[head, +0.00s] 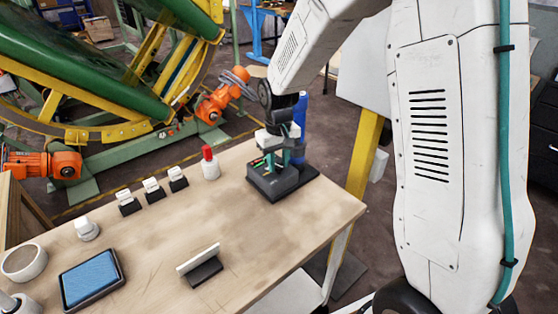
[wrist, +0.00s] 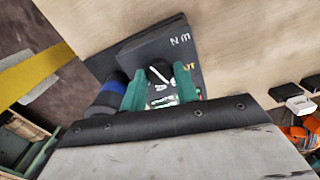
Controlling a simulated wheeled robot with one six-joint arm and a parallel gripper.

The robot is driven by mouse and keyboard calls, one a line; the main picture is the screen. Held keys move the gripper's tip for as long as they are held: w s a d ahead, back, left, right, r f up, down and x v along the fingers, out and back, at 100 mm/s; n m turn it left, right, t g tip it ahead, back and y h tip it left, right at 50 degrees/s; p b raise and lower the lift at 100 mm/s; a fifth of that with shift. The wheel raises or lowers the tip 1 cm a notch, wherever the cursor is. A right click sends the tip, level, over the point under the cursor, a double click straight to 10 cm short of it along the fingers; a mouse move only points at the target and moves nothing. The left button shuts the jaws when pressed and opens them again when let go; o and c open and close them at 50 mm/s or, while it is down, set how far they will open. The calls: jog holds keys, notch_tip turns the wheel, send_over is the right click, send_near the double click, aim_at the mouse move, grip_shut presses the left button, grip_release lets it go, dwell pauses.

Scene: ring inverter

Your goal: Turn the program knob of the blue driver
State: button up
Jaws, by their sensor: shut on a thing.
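A dark control box (head: 275,186) stands on a dark base plate near the far right corner of the workbench. A blue cylinder (head: 300,110) stands upright just behind it; in the wrist view it is blue and black (wrist: 106,94), beside the box (wrist: 150,48). A dark round knob (wrist: 160,74) with white marks is on the box. My gripper (wrist: 162,92) reaches down from above with its green fingers on either side of the knob, shut on it. In the head view my gripper (head: 270,160) partly hides the box top, and the knob cannot be made out.
A yellow post (head: 365,150) stands beyond the right edge. The bench around the box's front is clear.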

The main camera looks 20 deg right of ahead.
aim_at(279, 165)
jog(key=o, duration=1)
jog(key=shift+c, duration=0.2)
notch_tip(279, 165, up, 8)
jog(key=shift+f, duration=0.1)
jog(key=s+r, duration=0.3)
jog(key=s, duration=0.7)
jog(key=s+d+r+m+t, duration=0.1)
jog(key=s+r, duration=0.3)
jog(key=s, duration=0.6)
jog(key=s+d+r, duration=0.1)
jog(key=s+r, duration=0.3)
jog(key=s, duration=0.7)
jog(key=shift+d+m, duration=0.25)
jog(key=shift+m, duration=0.05)
